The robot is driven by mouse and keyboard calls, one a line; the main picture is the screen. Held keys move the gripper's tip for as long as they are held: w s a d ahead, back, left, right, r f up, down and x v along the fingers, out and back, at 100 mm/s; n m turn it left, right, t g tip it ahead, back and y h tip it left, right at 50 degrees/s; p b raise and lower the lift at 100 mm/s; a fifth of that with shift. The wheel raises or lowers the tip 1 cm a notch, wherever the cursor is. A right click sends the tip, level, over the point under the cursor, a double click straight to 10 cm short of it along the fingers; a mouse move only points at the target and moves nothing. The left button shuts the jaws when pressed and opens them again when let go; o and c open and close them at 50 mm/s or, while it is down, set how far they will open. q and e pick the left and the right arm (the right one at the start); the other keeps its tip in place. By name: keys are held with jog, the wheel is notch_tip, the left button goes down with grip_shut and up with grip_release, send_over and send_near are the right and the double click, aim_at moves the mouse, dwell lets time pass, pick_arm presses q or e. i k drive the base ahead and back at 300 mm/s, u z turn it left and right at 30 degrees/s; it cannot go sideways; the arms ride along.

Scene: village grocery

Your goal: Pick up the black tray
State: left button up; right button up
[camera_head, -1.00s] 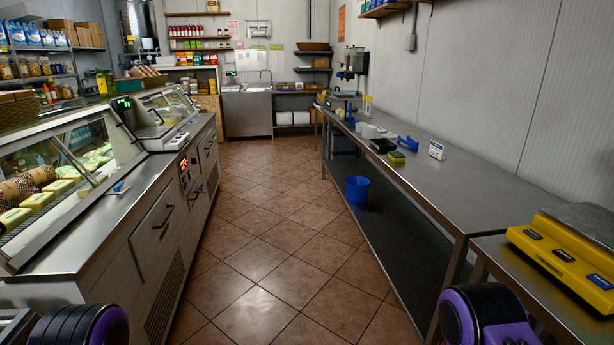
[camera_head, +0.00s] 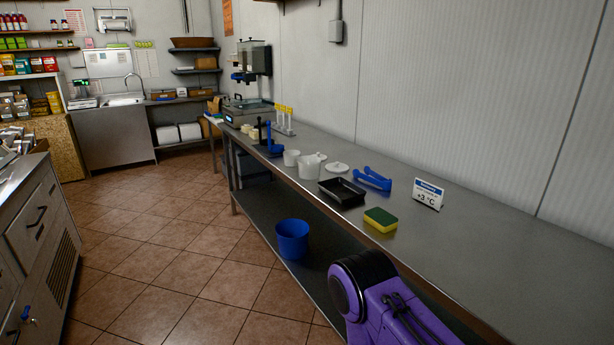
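The black tray (camera_head: 343,191) is a small, shallow rectangular tray. It lies on the long steel worktable (camera_head: 440,248), near the table's front edge. It looks empty. A purple and black part of my arm shows at the bottom right, in front of the table and nearer to me than the tray. Neither of my grippers is in view.
Beside the tray are a yellow-green sponge (camera_head: 380,219), blue tongs (camera_head: 372,179), a white pot (camera_head: 309,166) and a white temperature sign (camera_head: 428,194). A blue bucket (camera_head: 292,240) stands on the lower shelf. Tiled floor (camera_head: 170,250) is clear left of the table.

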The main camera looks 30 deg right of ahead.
aim_at(343, 192)
jog(key=i, duration=1.55)
jog(key=z, duration=1.7)
